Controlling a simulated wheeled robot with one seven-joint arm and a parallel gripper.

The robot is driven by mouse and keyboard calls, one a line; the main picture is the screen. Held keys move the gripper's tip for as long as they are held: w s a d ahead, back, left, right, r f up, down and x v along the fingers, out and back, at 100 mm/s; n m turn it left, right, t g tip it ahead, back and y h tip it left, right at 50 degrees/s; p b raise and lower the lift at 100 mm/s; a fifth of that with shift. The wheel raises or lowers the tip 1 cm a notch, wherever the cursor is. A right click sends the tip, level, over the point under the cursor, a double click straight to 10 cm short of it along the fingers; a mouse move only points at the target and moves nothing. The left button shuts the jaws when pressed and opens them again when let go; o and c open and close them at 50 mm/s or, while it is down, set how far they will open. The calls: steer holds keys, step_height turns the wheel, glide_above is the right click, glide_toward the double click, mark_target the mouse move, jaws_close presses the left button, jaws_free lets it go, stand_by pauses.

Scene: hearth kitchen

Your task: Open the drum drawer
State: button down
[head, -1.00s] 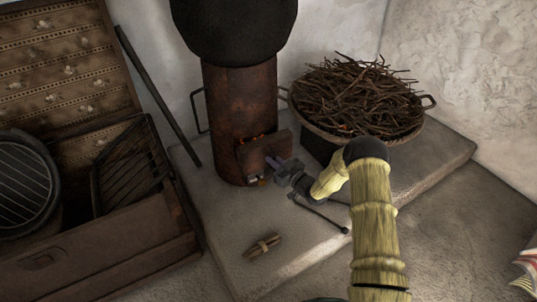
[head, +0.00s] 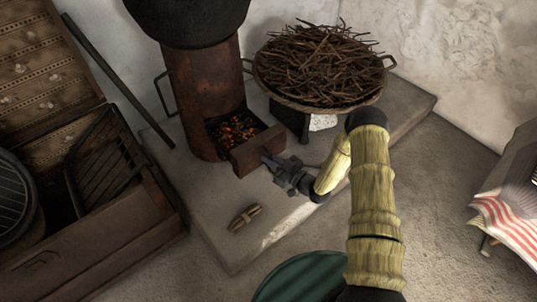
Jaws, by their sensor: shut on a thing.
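The rusty drum stove (head: 196,85) stands on the stone slab with a dark pot on top. Its drawer (head: 258,150) is pulled out toward the lower right, and glowing embers (head: 236,127) show inside it. My gripper (head: 270,160) is at the drawer's front panel, shut on what appears to be its handle. The handle itself is mostly hidden by the fingers.
A wide basket of twigs (head: 318,65) stands behind my arm. A small tied bundle of sticks (head: 245,217) lies on the slab (head: 205,195) in front. A wooden chest (head: 100,235) with a grill rack is at left. A green round thing (head: 300,278) is at the bottom edge.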

steer(key=c, duration=1.6)
jaws_free()
steer(key=shift+c, duration=0.2)
steer(key=shift+d, duration=0.1)
steer(key=p+v, duration=0.5)
steer(key=v, duration=1.2)
steer(key=shift+s+p, duration=0.15)
steer(key=shift+p, duration=0.25)
steer(key=shift+d, duration=0.1)
